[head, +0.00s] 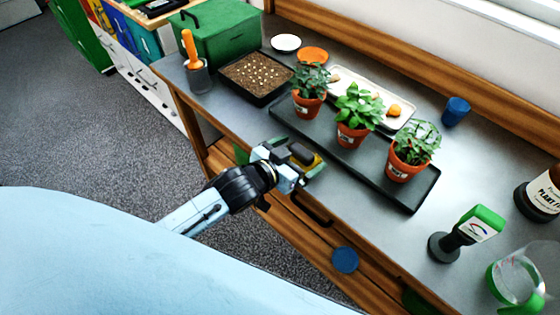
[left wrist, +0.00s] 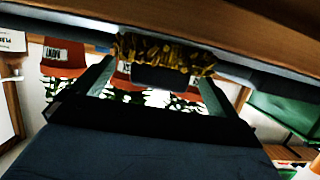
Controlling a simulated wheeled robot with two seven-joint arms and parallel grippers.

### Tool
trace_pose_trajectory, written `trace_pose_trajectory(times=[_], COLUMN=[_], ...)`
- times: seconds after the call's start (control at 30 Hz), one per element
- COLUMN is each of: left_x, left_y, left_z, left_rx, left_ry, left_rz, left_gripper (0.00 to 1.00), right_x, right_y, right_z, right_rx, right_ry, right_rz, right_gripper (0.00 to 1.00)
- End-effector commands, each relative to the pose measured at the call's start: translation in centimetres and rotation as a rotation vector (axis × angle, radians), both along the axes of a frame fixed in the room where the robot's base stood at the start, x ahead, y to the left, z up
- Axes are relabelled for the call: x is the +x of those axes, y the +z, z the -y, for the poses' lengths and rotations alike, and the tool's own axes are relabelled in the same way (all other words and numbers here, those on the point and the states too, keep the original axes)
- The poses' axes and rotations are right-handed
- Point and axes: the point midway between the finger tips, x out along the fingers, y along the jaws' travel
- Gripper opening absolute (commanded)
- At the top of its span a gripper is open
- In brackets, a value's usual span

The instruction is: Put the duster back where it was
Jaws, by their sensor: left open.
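The duster shows in the head view as a dark block (head: 301,153) with a yellowish underside, at the front edge of the grey bench top. In the left wrist view its mottled yellow-brown pad (left wrist: 165,52) and dark body lie between and just beyond my fingertips. My left gripper (head: 304,164) reaches in from the left at the bench edge, right at the duster. Its two fingers, also in the left wrist view (left wrist: 158,78), are apart, one to each side of the duster. Whether they touch it, I cannot tell. My right gripper is not in view.
A black tray (head: 425,192) with several potted plants stands behind the duster. A seed tray (head: 257,95), a green box (head: 215,32) and an orange-handled tool (head: 190,48) are at the far left. A green-topped stamp-like object (head: 482,223) stands right. Bare bench (head: 372,220) lies between.

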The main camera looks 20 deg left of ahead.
Motion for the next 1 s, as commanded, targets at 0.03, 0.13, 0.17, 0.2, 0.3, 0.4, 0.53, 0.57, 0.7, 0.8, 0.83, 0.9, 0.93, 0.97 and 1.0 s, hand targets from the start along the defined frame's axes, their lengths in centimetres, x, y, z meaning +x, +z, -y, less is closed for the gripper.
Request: trace_pose_trajectory(times=[0.03,0.13,0.17,0.2,0.3,0.4,0.53,0.57,0.7,0.8,0.83,0.9,0.93,0.97,1.0], left_x=[-1.1,-3.1,-3.6,-4.3,-6.0,-7.2,-8.1,-8.3,-8.5,-8.6,-8.6,-8.5,-8.5,-8.5,-8.4], left_y=[0.5,1.2,1.4,1.6,2.3,2.7,3.1,3.1,3.3,3.3,3.3,3.0,2.6,2.0,0.9], left_z=[-0.4,-1.1,-1.3,-1.6,-2.1,-2.6,-3.0,-3.0,-3.1,-3.1,-3.1,-3.2,-3.3,-3.5,-3.8], left_rx=[0.000,0.000,0.001,0.000,0.001,-0.001,-0.001,0.000,0.000,0.000,0.000,0.002,0.006,0.010,0.020], left_ry=[-0.001,-0.001,-0.001,0.000,0.000,0.000,0.000,0.001,0.001,0.001,0.001,0.003,0.006,0.009,0.018], left_rz=[-0.002,-0.002,-0.003,-0.003,-0.002,-0.001,0.000,0.000,0.001,0.001,0.001,-0.003,-0.010,-0.019,-0.037], left_gripper=[0.98,0.98,0.98,0.98,0.98,0.98,0.98,0.98,0.98,0.98,0.98,0.98,0.98,0.98,0.98], right_x=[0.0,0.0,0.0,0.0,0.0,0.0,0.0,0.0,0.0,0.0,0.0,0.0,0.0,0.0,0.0], right_y=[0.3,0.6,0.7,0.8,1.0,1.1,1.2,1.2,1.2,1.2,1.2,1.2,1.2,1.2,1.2], right_z=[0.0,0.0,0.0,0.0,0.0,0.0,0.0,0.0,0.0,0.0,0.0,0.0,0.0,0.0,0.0], right_rx=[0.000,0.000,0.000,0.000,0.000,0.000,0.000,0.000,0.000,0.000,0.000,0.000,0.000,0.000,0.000], right_ry=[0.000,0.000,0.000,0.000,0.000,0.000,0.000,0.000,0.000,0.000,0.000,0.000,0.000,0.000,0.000], right_rz=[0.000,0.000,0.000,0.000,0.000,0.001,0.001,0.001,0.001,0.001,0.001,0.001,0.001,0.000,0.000], right_gripper=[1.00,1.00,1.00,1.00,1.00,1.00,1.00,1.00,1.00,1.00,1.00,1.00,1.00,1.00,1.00])
